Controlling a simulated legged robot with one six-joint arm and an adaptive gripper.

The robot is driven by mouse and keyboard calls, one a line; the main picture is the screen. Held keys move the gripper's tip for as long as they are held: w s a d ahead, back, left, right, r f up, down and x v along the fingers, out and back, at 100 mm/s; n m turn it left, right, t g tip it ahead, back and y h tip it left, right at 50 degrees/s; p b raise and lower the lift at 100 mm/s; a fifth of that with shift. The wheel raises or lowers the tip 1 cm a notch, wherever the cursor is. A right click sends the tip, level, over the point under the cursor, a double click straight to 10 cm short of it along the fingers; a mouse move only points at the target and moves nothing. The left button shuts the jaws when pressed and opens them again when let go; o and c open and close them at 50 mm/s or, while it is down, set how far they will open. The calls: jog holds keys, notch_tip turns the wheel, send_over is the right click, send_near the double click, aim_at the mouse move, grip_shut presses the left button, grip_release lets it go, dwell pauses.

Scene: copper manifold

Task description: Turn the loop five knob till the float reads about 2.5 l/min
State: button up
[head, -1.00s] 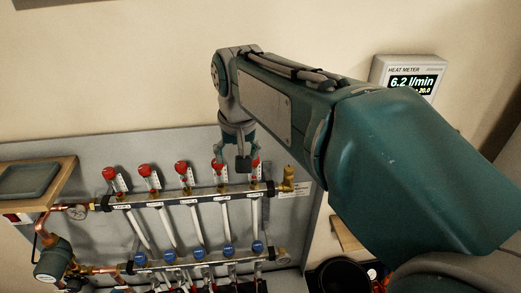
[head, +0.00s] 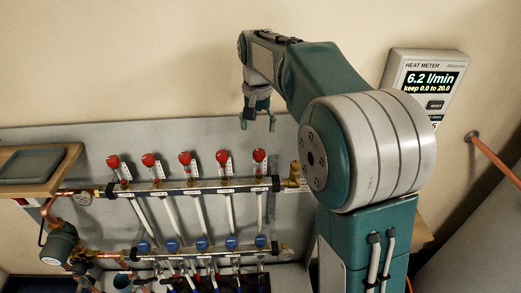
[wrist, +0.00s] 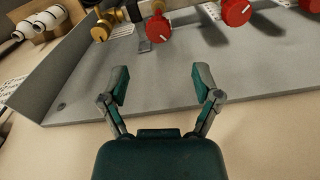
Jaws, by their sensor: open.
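A row of red knobs sits on top of the upper manifold bar (head: 200,188), each with a small white float gauge beside it. The rightmost red knob (head: 259,155), by the brass end fitting (head: 293,176), is probably loop five; its label is too small to read. It also shows in the wrist view (wrist: 158,28), beyond the fingertips. Its float (head: 260,170) is too small to read. My gripper (head: 257,124) is open and empty, above and apart from that knob. Both fingers (wrist: 161,78) show spread in the wrist view.
A heat meter (head: 428,82) on the wall reads 6.2 l/min, "keep 0.0 to 20.0". Several blue caps (head: 202,243) line the lower bar. A wooden shelf with a grey tray (head: 32,165) is at left. The neighbouring red knob (head: 222,156) stands close by.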

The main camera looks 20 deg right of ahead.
aim_at(259, 152)
notch_tip(259, 152, down, 8)
jog(key=shift+d+f, duration=0.1)
jog(key=shift+f, duration=0.15)
grip_shut()
